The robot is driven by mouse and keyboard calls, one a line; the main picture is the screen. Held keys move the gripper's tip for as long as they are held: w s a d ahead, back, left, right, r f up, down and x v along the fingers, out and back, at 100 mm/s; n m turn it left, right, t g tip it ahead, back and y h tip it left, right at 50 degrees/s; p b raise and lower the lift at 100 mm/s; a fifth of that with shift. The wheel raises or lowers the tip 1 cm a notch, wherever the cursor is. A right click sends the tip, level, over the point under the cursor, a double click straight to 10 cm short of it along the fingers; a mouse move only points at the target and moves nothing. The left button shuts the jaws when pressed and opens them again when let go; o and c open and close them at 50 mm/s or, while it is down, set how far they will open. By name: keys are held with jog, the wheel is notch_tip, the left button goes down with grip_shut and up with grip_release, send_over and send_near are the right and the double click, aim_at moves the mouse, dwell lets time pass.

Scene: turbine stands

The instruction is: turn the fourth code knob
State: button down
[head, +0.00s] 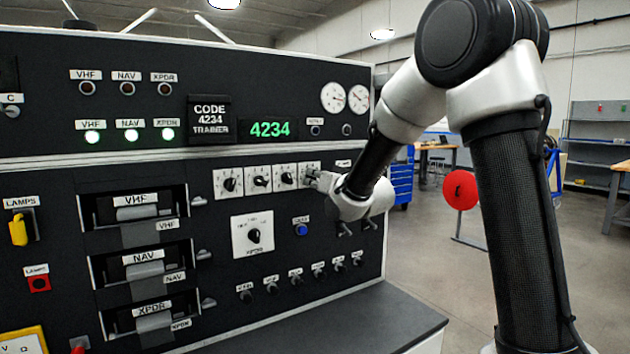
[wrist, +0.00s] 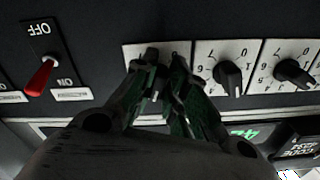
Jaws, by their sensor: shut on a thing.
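The row of code knobs sits mid-panel in the head view. The fourth code knob's white dial plate (head: 308,167) is at the right end of the row, partly covered by my gripper (head: 313,180). In the upside-down wrist view, my gripper (wrist: 162,88) is shut on the fourth knob (wrist: 152,93), which is mostly hidden between the fingers, so its setting cannot be read. The neighbouring third knob (wrist: 230,78) is clear of the fingers. The green display (head: 270,129) reads 4234, and the placard (head: 209,115) beside it reads CODE 4234 TRAINER.
A red-handled switch (wrist: 40,76) with OFF and ON labels is beside the fourth dial. Below the code row are a larger XPDR selector (head: 253,237), a blue button (head: 301,229) and a row of small black knobs. A dark ledge (head: 330,325) juts out below the panel.

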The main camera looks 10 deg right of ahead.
jog(key=shift+f, duration=0.1)
jog(key=c, duration=1.4)
grip_release()
jog(key=shift+c, duration=0.2)
jog(key=shift+s, duration=0.1)
jog(key=v, duration=1.2)
